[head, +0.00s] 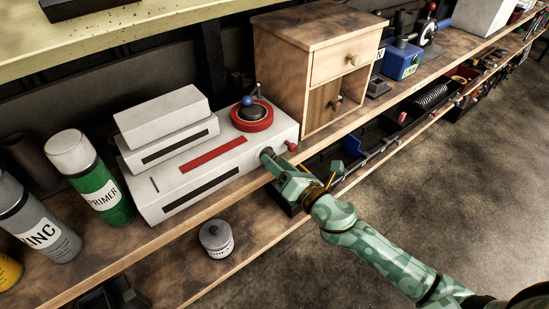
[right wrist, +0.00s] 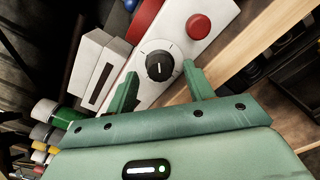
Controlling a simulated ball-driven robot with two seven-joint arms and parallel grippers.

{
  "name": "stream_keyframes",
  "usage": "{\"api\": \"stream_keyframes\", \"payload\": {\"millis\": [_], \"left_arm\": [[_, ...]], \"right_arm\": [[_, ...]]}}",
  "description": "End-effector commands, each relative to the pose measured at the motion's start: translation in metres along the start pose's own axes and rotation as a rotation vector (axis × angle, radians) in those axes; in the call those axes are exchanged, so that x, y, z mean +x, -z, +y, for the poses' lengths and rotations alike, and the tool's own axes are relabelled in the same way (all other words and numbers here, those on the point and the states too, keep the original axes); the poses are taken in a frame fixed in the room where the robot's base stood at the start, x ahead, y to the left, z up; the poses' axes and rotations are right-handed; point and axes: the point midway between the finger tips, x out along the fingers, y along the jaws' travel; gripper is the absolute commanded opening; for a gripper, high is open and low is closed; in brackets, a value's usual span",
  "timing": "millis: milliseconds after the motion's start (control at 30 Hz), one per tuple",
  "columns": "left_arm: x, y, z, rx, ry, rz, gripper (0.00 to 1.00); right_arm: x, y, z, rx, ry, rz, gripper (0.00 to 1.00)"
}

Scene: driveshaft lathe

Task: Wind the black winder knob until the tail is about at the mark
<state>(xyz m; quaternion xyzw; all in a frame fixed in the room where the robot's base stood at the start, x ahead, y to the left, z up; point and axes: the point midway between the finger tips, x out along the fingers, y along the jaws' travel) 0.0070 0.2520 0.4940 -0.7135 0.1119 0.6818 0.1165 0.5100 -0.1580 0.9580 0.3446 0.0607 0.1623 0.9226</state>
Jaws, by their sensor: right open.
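The black winder knob (right wrist: 160,66) is on the front face of a white machine (right wrist: 130,60), with a white pointer line and small tick marks around it. In the head view the knob (head: 267,155) shows at the machine's right end, partly covered by my right gripper (head: 284,172). In the right wrist view my right gripper (right wrist: 163,88) is open, its two green fingers apart below the knob, with nothing between them. I cannot tell which part is the tail or where the mark is. My left gripper is not in view.
A red round button (right wrist: 198,26) sits beside the knob. A red ring with a blue-knobbed lever (head: 252,113) is on the machine's top. A wooden cabinet (head: 310,60) stands close behind to the right. Spray cans (head: 100,190) and a small grey-lidded tin (head: 216,240) are to the left and below.

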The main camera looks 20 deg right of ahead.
Motion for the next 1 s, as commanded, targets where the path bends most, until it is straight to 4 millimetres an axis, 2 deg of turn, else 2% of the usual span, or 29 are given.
{"api": "stream_keyframes", "payload": {"millis": [100,200,467,600,633,1000], "left_arm": [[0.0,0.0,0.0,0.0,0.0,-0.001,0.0],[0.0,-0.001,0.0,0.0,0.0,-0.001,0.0],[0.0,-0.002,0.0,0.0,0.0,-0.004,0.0],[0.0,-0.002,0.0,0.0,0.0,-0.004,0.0],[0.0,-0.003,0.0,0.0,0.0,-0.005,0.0],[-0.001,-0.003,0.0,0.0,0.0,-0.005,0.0]], "right_arm": [[0.013,0.001,0.0,0.0,0.0,0.0,0.52],[0.018,0.0,0.0,0.001,0.0,0.0,0.52],[0.019,0.001,0.0,0.001,0.001,0.001,0.52],[0.018,0.001,0.0,0.001,0.001,0.001,0.13],[0.018,0.001,0.0,0.001,0.001,0.0,0.07],[0.018,0.001,0.0,0.043,0.001,0.001,0.08]]}}
